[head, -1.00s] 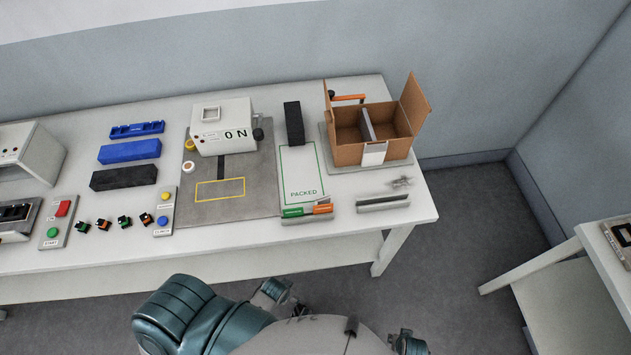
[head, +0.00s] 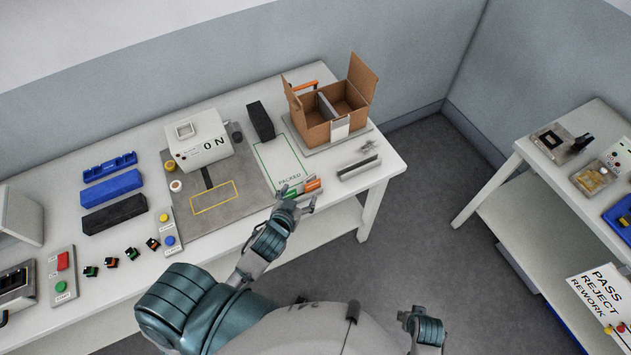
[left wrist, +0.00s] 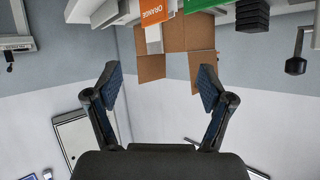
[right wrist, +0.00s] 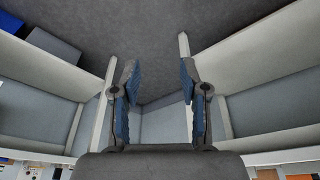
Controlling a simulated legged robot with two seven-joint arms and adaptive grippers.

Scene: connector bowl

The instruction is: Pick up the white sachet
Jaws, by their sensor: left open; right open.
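I cannot make out a white sachet for certain. A small pale crumpled item (head: 368,147) lies behind a grey slotted holder (head: 359,167) at the table's right end; it is too small to identify. My left gripper (head: 299,194) is open and empty at the table's front edge, by the green and orange labels (head: 312,185). The left wrist view shows its spread fingers (left wrist: 157,82), with the orange label (left wrist: 154,12) and the cardboard box (left wrist: 152,68) beyond. My right gripper (right wrist: 158,82) is open and empty, facing the floor between tables.
The divided cardboard box (head: 318,138) stands open at the back right. A second table (head: 510,165) stands right, across clear floor.

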